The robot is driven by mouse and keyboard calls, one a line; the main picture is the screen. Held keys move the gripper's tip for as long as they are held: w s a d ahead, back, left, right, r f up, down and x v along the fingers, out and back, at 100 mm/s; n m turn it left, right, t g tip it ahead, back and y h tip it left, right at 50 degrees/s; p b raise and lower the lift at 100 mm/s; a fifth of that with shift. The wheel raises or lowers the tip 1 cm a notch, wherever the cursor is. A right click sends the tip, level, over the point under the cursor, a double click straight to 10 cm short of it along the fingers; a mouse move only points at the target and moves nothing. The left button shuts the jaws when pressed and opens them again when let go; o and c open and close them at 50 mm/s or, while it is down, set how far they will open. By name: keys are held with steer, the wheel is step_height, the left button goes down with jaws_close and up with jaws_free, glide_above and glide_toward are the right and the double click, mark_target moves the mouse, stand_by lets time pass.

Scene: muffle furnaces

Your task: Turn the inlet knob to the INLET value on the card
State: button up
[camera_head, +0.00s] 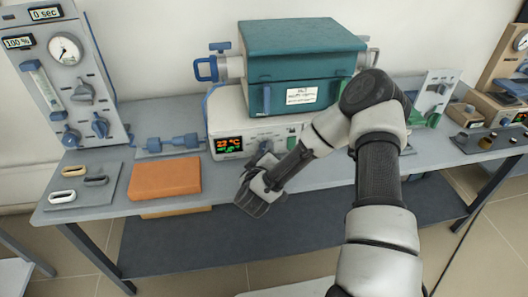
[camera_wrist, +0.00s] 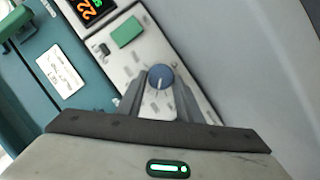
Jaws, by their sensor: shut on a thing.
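In the wrist view a round blue knob (camera_wrist: 160,75) with a white pointer line sits on the pale front panel (camera_wrist: 199,92) of the furnace. My gripper (camera_wrist: 160,84) has one grey finger on each side of it and is shut on it. In the head view my gripper (camera_head: 260,190) is at the furnace's front, and its own wrist hides the held knob. A white card (camera_head: 301,95) with small print is on the teal furnace (camera_head: 302,37); its text is too small to read, and it also shows in the wrist view (camera_wrist: 62,68). I cannot read the knob's scale.
The furnace display (camera_head: 228,145) reads about 22 °C. A green switch (camera_wrist: 127,32) is near the knob. A gauge panel (camera_head: 63,80) with grey and blue knobs stands left.

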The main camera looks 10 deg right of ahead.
steer(key=o, duration=1)
steer(key=shift+o, duration=0.2)
steer(key=p+v, duration=0.2)
steer(key=v, duration=1.5)
steer(key=shift+s, duration=0.25)
steer(key=shift+r, duration=0.15)
